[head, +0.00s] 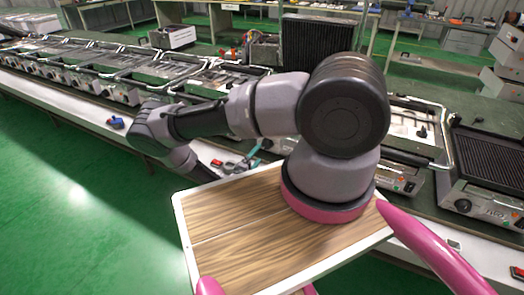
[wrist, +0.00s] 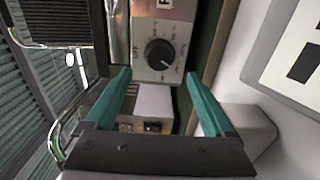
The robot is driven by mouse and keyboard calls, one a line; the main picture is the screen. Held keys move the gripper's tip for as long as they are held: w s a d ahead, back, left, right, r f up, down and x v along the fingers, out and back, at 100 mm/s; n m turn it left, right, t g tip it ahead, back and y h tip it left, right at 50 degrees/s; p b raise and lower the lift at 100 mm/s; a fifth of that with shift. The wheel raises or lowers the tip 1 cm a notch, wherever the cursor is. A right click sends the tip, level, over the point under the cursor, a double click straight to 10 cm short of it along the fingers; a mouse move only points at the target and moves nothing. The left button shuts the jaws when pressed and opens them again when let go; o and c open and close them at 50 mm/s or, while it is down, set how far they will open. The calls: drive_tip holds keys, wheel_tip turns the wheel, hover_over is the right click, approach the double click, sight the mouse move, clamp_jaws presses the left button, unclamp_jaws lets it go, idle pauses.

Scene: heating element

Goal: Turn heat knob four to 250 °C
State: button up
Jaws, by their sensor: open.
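A round black knob (wrist: 160,53) with a white pointer mark sits on a steel panel with a printed scale, at the top middle of the wrist view. Its pointer seems to point to the lower right in that view; the scale numbers are too small to read. My gripper (wrist: 158,76) is open, with its two teal fingers spread wide apart and nothing between them. The knob shows beyond the fingertips, roughly centred between them, and appears untouched. Which numbered knob this is cannot be told. In the head view my arm hides much of the nearby bench.
A row of steel heating units (head: 118,92) stands along the long bench, with more at the right, including a ribbed grill (head: 490,160). A blue object (head: 116,122) lies on the bench edge. The green floor (head: 85,200) at left is clear.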

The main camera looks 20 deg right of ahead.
drive_tip(key=shift+v, duration=1.9)
drive_tip(key=shift+r, duration=0.1)
